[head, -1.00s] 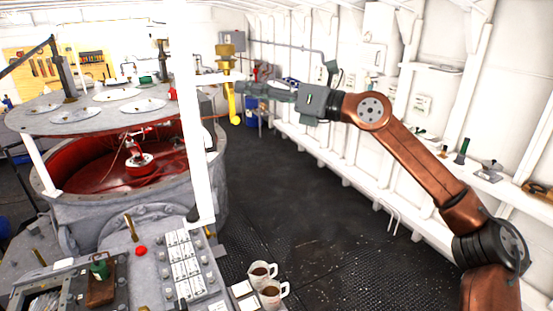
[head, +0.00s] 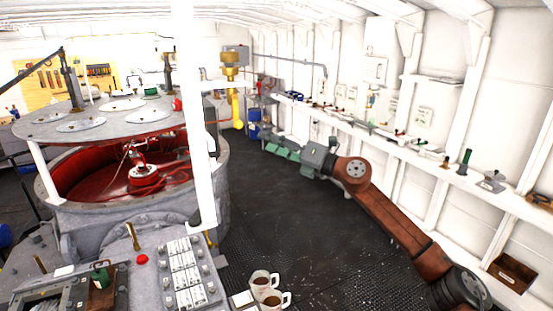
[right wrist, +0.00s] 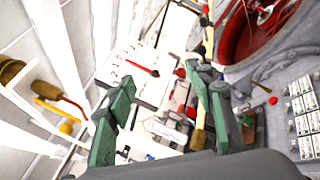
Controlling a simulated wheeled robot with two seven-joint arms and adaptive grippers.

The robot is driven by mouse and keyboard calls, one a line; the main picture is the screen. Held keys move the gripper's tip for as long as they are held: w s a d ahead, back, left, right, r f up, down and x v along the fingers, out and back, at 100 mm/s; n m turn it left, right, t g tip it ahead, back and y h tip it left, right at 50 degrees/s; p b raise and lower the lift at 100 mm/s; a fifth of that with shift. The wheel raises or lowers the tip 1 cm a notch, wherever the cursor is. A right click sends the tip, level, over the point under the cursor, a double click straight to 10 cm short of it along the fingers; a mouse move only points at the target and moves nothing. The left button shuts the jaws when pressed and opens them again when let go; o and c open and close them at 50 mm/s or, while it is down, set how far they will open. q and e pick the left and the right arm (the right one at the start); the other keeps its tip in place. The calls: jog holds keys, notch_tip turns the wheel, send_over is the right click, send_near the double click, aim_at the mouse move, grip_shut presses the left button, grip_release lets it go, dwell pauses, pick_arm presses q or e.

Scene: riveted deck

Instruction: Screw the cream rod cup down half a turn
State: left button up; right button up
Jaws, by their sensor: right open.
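I cannot pick out a cream rod cup with certainty. A brass cup-like fitting (head: 230,66) stands on a white bracket beyond the white post in the head view, with a yellow pipe (head: 237,108) below it. My right gripper (head: 283,150) is open and empty, low over the dark floor and below and to the right of that fitting. In the right wrist view its green fingers (right wrist: 163,82) are spread, with nothing held between them. My left gripper is not in view.
A white post (head: 196,120) rises by the round grey tank (head: 60,212) with its red inside. Two mugs (head: 271,300) stand at the panel's edge. A wall ledge (head: 410,146) with small items runs along the right. The floor (head: 310,225) between is clear.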

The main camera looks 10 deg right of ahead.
notch_tip(320, 180, down, 6)
jog(key=w+d+m, duration=0.2)
jog(key=shift+w+r+t+h, duration=0.25)
jog(key=shift+w+t+h, duration=0.05)
jog(key=shift+t, duration=0.1)
jog(key=shift+a, duration=0.1)
